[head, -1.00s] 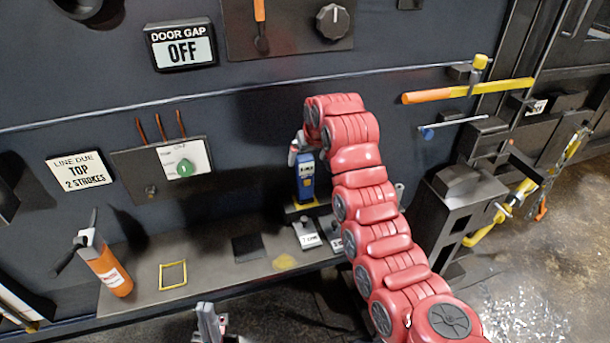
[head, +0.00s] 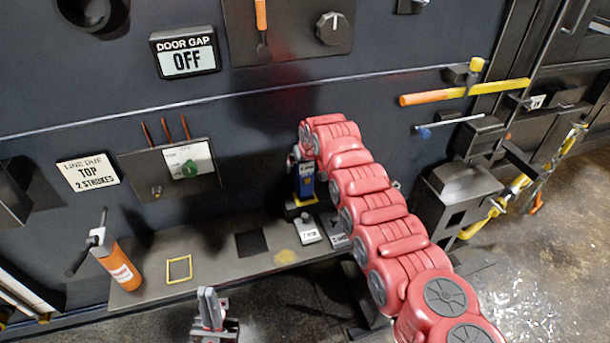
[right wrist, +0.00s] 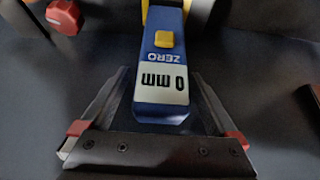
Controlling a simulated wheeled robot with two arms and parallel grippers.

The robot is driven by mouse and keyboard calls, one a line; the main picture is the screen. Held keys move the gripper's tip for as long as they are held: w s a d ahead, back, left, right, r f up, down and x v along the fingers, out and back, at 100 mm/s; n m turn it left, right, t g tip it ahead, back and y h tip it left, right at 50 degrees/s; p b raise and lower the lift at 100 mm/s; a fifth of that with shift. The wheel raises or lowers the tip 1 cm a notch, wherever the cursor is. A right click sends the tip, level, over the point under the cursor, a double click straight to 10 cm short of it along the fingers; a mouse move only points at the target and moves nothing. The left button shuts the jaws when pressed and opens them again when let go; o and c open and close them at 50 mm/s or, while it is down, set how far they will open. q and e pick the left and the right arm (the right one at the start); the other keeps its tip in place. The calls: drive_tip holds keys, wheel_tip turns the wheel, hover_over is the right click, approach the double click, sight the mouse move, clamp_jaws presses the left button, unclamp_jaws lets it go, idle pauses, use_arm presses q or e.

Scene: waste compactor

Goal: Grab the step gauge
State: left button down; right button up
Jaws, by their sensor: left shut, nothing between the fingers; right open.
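The step gauge appears to be the blue gauge (head: 307,182) with a yellow base, standing upright on the shelf in the head view. In the right wrist view the blue gauge (right wrist: 162,85) shows a "0 mm" display and a yellow ZERO button. My right gripper (right wrist: 155,140) is open, with one finger on each side of the gauge's lower end in that picture. I cannot tell whether either finger touches it. In the head view the red arm partly hides this gripper (head: 296,156) at the gauge's top. My left gripper (head: 209,303) is shut and empty, in front of the shelf.
The shelf (head: 215,262) also holds an orange canister (head: 122,269), a yellow square frame (head: 179,269), a dark square pad (head: 253,243) and small labelled blocks (head: 308,229). A dark machine post (head: 455,205) stands at right.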

drive_tip(key=shift+f, duration=0.15)
clamp_jaws()
idle(0.5)
